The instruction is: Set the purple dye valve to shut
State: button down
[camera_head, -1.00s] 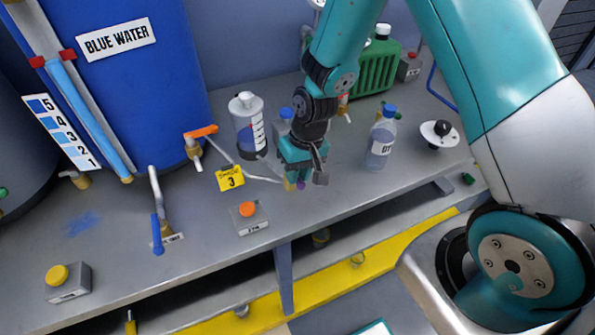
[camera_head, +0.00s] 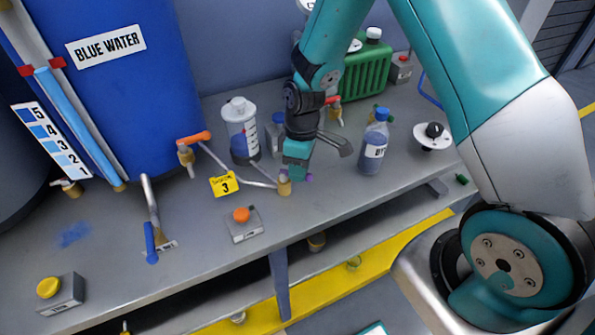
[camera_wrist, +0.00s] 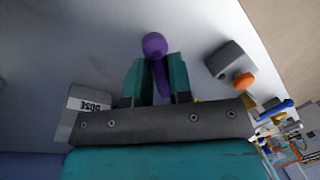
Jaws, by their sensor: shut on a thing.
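The purple dye valve handle (camera_wrist: 154,45) shows in the wrist view as a lever with a round knob. It lies between the two teal fingers of my gripper (camera_wrist: 157,80), which are shut on it. In the head view, the purple knob (camera_head: 309,178) pokes out just right of my gripper (camera_head: 296,173). The valve's brass body (camera_head: 284,184) stands on the bench just left of the fingers. My gripper hides most of the lever in the head view, so its exact angle is hard to tell there.
A yellow tag marked 3 (camera_head: 225,184) and an orange-button box (camera_head: 243,224) are left of the valve. A blue-capped bottle (camera_head: 373,145) is to the right. The bench's front edge is close.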

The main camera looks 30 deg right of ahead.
jog(key=n, duration=0.1)
jog(key=w+n, duration=0.1)
jog(key=n, duration=0.2)
jog(key=shift+w+d+n+h, duration=0.25)
jog(key=shift+d+n+h, duration=0.05)
jog(key=shift+h, duration=0.1)
jog(key=shift+w+r+n+g+h, duration=0.15)
jog(key=shift+w+n, duration=0.15)
jog(key=shift+n, duration=0.6)
jog(key=shift+w+f+n+g+h, duration=0.15)
jog(key=shift+w+n, duration=0.1)
jog(key=shift+n, duration=0.65)
jog(key=shift+r, duration=0.1)
jog(key=c, duration=1)
grip_release()
jog(key=shift+c, duration=0.2)
jog(key=w+r+b, duration=0.2)
jog(key=w+r, duration=0.1)
jog(key=r, duration=1.4)
jog(key=shift+w, duration=0.2)
